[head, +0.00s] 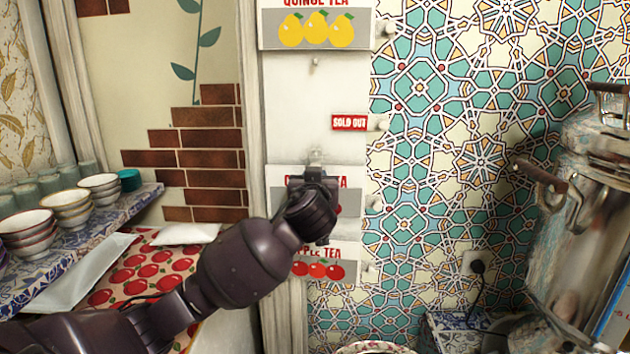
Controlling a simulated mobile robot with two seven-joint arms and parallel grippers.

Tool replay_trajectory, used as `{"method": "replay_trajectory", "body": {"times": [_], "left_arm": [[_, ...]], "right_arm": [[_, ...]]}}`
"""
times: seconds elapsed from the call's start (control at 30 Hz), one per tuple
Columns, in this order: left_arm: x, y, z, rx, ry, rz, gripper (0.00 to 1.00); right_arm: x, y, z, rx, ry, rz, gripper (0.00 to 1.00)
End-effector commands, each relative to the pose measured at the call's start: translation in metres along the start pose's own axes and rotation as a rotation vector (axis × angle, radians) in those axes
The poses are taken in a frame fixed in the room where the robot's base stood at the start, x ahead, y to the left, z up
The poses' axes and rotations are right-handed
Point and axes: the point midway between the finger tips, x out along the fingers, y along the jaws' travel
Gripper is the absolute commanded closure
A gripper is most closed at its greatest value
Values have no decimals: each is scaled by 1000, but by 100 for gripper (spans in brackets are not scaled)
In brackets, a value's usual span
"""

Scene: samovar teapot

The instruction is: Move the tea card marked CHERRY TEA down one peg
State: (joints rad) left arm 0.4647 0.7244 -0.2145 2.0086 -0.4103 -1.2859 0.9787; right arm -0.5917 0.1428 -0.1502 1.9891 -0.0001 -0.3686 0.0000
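A white and grey card (282,203) hangs on the white post at mid height. My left gripper (314,176) is at this card's top edge, by a peg (316,155). The hand hides its fingers, so I cannot tell whether it is open or holds the card. The QUINCE TEA card (316,29) hangs above, with a bare peg (315,62) under it. The APPLE TEA card (318,268) hangs below, partly covered. My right gripper is out of view.
A red SOLD OUT sign (349,122) hangs beside a side peg (383,122). Stacked bowls (68,208) stand on a tiled shelf (110,222) at left. A metal samovar (585,240) stands at right.

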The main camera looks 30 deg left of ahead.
Motion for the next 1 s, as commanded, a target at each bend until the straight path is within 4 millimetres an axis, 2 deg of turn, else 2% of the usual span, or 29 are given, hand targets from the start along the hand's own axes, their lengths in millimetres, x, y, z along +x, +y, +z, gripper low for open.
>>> {"method": "replay_trajectory", "body": {"times": [0.3, 0.33, 0.5, 0.53, 1.0], "left_arm": [[0, 0, 0, 0, 0, 0, 99], [0, 0, 0, 0, 0, 0, 74], [0, 0, 0, 0, 0, 0, 48], [0, 0, 0, 0, 0, 0, 46], [2, 0, 0, 0, 0, 2, 46]], "right_arm": [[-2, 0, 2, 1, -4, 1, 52], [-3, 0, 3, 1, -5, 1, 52], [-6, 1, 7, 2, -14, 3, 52], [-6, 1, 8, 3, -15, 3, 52], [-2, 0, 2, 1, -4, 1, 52]]}}
